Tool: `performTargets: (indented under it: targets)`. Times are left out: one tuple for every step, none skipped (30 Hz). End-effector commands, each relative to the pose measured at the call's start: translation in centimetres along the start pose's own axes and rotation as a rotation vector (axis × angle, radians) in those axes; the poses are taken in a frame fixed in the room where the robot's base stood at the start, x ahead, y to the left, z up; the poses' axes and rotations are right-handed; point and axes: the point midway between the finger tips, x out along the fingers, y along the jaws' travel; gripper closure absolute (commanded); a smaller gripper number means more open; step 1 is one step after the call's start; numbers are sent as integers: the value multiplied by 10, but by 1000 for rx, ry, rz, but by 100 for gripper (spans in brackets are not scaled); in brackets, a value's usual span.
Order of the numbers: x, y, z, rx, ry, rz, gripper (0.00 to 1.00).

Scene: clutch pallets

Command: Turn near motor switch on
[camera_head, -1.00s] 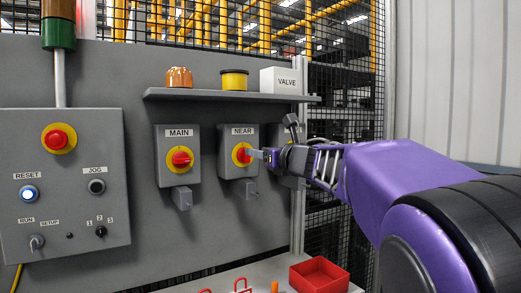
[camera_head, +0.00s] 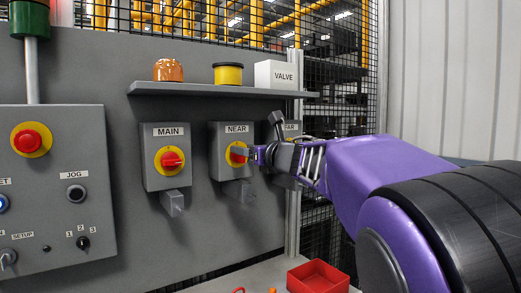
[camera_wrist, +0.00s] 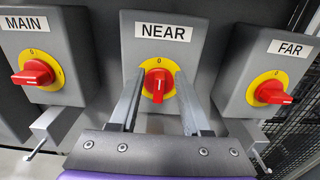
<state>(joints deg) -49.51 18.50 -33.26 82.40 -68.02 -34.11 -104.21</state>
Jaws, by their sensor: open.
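The NEAR switch box (camera_head: 228,171) is grey, with a yellow plate and a red knob (camera_head: 238,154), in the middle of the panel. The box also shows in the wrist view (camera_wrist: 166,50). There its red knob (camera_wrist: 158,86) stands upright, its handle pointing down from the 0 mark. My gripper (camera_head: 253,154) is at the front of this knob. In the wrist view my open gripper (camera_wrist: 158,100) has one finger on each side of the knob handle, with a gap visible on both sides. In the head view the fingers partly hide the knob.
The MAIN switch (camera_head: 166,157) is to the left and the FAR switch (camera_wrist: 268,88) to the right, both with handles sideways. A grey lever sticks out below the NEAR box. A shelf (camera_head: 220,90) runs above. A red bin (camera_head: 318,276) sits below.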

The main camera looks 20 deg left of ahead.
Motion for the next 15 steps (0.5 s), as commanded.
performTargets:
  targets:
    - [0,0,0,0,0,0,52]
    - [0,0,0,0,0,0,52]
    - [0,0,0,0,0,0,52]
    - [0,0,0,0,0,0,52]
    - [0,0,0,0,0,0,52]
    - [0,0,0,0,0,0,52]
    - [0,0,0,0,0,0,54]
    - [0,0,0,0,0,0,60]
    - [0,0,0,0,0,0,67]
    - [0,0,0,0,0,0,72]
    - [0,0,0,0,0,0,78]
    - [0,0,0,0,0,0,85]
    - [0,0,0,0,0,0,90]
    - [0,0,0,0,0,0,96]
    - [0,0,0,0,0,0,100]
